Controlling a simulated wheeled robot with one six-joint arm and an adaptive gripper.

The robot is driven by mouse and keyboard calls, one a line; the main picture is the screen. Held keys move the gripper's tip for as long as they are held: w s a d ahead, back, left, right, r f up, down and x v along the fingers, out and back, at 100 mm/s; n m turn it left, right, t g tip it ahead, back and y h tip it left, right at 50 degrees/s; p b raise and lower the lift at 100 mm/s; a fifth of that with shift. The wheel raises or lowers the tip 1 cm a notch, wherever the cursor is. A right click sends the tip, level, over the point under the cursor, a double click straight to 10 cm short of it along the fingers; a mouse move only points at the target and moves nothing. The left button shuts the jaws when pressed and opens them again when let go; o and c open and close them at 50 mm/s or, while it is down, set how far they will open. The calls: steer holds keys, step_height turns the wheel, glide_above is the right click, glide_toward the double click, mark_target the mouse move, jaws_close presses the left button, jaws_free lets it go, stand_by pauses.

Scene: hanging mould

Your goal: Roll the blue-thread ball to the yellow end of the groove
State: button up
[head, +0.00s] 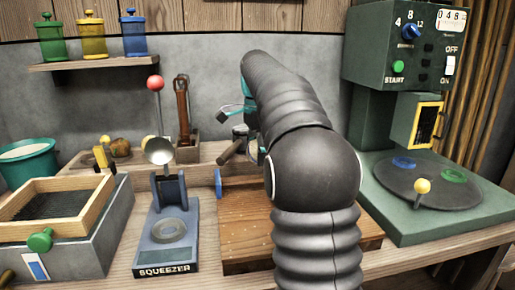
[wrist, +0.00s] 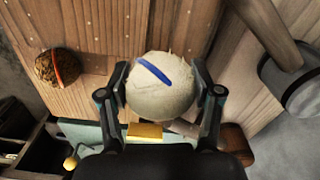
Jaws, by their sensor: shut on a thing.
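A cream ball (wrist: 165,100) with a short blue thread stripe is between the fingers of my gripper (wrist: 159,80) in the wrist view. My gripper is shut on it, one finger on each side. A yellow block (wrist: 145,131) shows just below the ball in that view. The wooden board (wrist: 185,25) lies behind the ball; I cannot tell whether the ball touches it, and the groove is not clear. In the head view my arm hides the ball and most of the gripper.
A brown ball (wrist: 57,67) with a red stripe lies on the wood at left in the wrist view. A mallet-like tool (wrist: 290,85) is at right. In the head view, a squeezer (head: 167,230) stands left of the board and a green machine (head: 420,215) right.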

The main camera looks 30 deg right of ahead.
mark_target(257, 190)
steer(key=shift+f+b, duration=1.25)
steer(key=shift+f, duration=2.6)
steer(key=shift+f, duration=0.15)
steer(key=o, duration=1.4)
step_height(257, 190, up, 12)
steer(key=shift+r, duration=0.1)
